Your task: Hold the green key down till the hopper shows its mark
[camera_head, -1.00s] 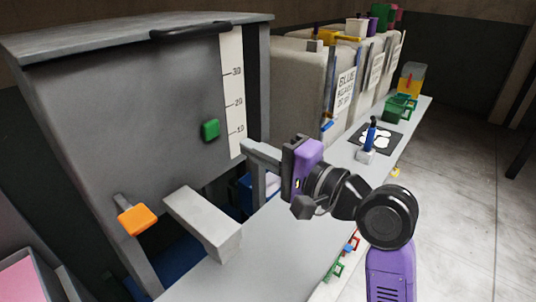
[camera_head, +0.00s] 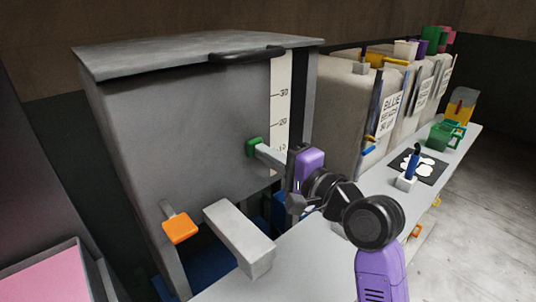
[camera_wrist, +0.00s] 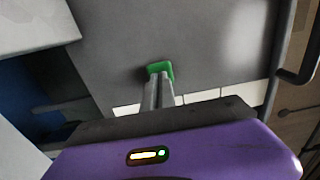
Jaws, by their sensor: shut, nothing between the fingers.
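The green key (camera_head: 253,147) is a small green block on the front face of the grey hopper (camera_head: 180,130). A white scale strip (camera_head: 281,100) with marks such as 30 and 20 runs down the hopper's right side. My gripper (camera_head: 262,152) is shut and empty, its fingertips at the green key in the head view. In the wrist view the closed fingers (camera_wrist: 159,80) reach up to the green key (camera_wrist: 160,68) and overlap its lower edge. I cannot tell how far the key is pressed in. No level mark can be made out on the strip.
An orange key (camera_head: 181,229) sits lower left on the hopper, beside a grey block-shaped spout (camera_head: 240,238). A dark handle (camera_head: 246,54) is near the hopper's top.

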